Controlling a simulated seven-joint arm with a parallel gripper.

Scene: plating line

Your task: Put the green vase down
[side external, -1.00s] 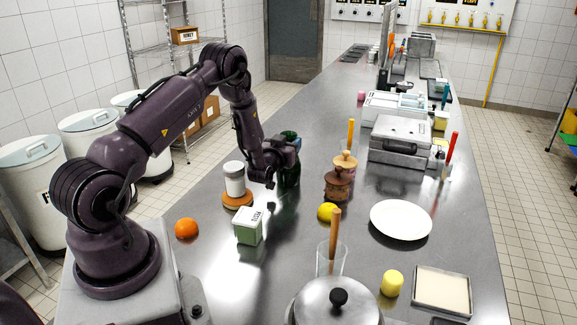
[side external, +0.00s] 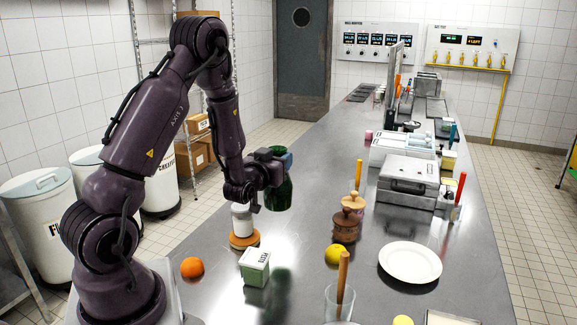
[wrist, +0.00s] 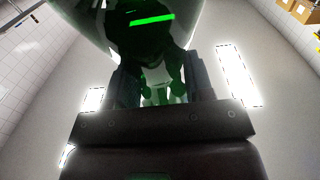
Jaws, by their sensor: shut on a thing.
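The green vase (side external: 279,192) is dark green glass and upright in the side view. My gripper (side external: 276,160) is shut on its upper part and holds it above the steel counter (side external: 310,215), with a dark green reflection below. In the wrist view the vase (wrist: 152,20) fills the top middle as dark, see-through green between the fingers of my gripper (wrist: 153,85). The far finger is partly hidden behind the vase in the side view.
A white jar (side external: 241,218) on an orange-brown base, a green-and-white box (side external: 255,266) and an orange (side external: 192,267) stand near my arm. Brown wooden jars (side external: 347,225), a lemon (side external: 334,254) and a white plate (side external: 410,262) lie to the right. Bare counter lies between.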

